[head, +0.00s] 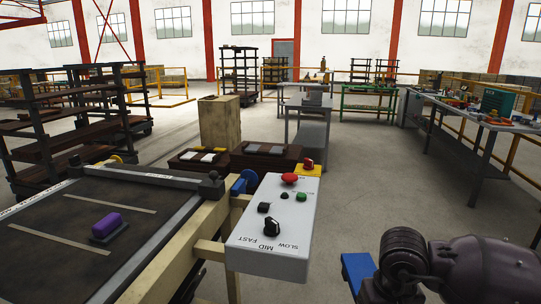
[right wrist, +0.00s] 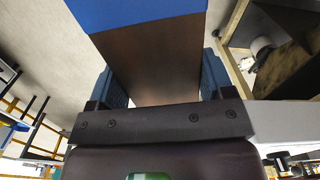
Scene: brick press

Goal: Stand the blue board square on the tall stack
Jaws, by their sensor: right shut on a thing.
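The blue board (head: 358,272) shows at the bottom right of the head view, beside my dark right wrist. In the right wrist view the board has a blue end (right wrist: 140,14) and a brown face (right wrist: 155,65). My right gripper (right wrist: 162,80) is shut on it, with a finger along each side. A tall tan stack or block (head: 219,122) stands upright beyond the control box, well apart from the board. I cannot tell whether it is the tall stack meant. My left gripper is not in view.
A grey control box (head: 268,225) with a red button stands between the board and a belt table (head: 50,240) holding a purple piece (head: 106,224). Two low brown stacks (head: 265,165) with grey pieces on top stand behind it. The floor (head: 385,190) right of the box is clear.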

